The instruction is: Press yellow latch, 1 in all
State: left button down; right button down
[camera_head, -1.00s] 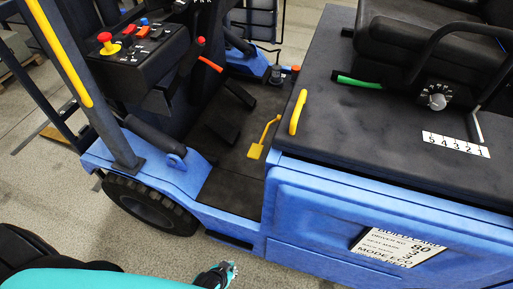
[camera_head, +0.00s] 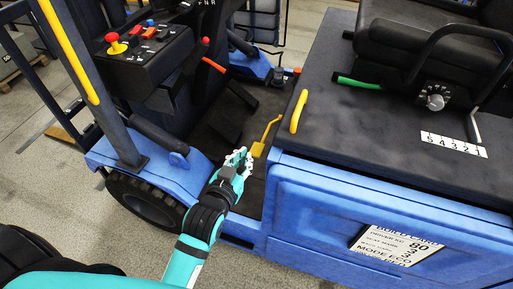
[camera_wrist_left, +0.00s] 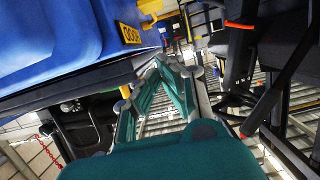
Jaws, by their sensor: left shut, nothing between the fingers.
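A yellow lever with a flat paddle end (camera_head: 257,149) stands above the dark floor of the blue forklift. A second yellow piece, a curved handle (camera_head: 298,111), sits at the edge of the black hood. I cannot tell by name which is the latch. My left gripper (camera_head: 241,157) is shut and empty, just left of the paddle and slightly below it in the head view. I cannot tell whether they touch. In the left wrist view the teal fingers (camera_wrist_left: 172,66) point away from me. My right gripper is not in view.
A console with a red knob (camera_head: 116,43) and a red-tipped lever (camera_head: 206,41) stand at the left. A green lever (camera_head: 357,82) and a seat are at the right. The blue side panel (camera_head: 330,205) borders my arm on the right.

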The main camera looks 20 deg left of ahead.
pick_arm(q)
jog(key=p, duration=0.2)
send_over(257, 155)
notch_tip(257, 155, down, 2)
jog(key=shift+a+f, duration=0.1)
jog(key=shift+f, duration=0.05)
notch_tip(257, 155, down, 3)
jog(key=shift+w+r, duration=0.1)
jog(key=shift+r, duration=0.05)
jog(key=shift+f+p, duration=0.3)
jog(key=shift+f, duration=0.5)
jog(key=shift+f, duration=0.1)
